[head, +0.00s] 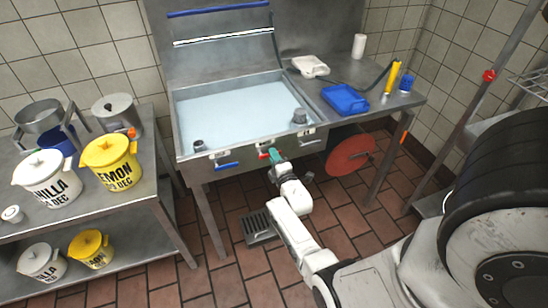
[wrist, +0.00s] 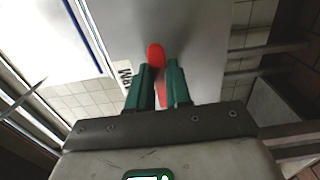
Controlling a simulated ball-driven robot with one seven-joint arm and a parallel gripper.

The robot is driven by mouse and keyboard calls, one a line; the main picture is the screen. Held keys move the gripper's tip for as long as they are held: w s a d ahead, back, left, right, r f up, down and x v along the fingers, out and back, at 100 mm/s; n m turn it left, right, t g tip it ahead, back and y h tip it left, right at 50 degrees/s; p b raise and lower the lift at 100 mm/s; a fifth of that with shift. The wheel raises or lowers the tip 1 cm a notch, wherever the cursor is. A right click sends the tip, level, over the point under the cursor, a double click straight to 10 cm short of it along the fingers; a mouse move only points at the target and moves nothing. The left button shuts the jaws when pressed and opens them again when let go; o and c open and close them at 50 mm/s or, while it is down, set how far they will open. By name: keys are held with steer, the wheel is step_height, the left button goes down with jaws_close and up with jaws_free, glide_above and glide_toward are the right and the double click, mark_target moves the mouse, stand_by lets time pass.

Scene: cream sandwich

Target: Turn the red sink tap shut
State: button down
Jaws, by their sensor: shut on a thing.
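The red sink tap (head: 263,156) sits on the front panel of the steel sink, at the middle of that panel. In the wrist view the red tap (wrist: 155,56) shows as a rounded red bar between my fingers, its lower part partly hidden by them. My gripper (head: 275,155) reaches up to the sink front in the head view. Its green fingers (wrist: 163,85) are closed on the red tap in the wrist view. The sink basin (head: 186,110) holds pale, bluish water.
A blue handle (head: 227,166) is left of the red tap on the same panel. A red disc (head: 350,155) hangs at the right below the counter. A blue tray (head: 345,99) lies on the counter. Yellow and white tubs stand on the left table (head: 150,175). A floor drain (head: 259,227) lies below.

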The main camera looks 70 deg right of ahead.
stand_by(0.3)
steer(key=c, duration=1)
jaws_free()
steer(key=shift+c, duration=0.2)
steer(key=shift+a, duration=0.1)
steer(key=p+v, duration=0.6)
steer(key=v, duration=0.4)
steer(key=shift+s+a, duration=0.2)
steer(key=shift+s, duration=0.1)
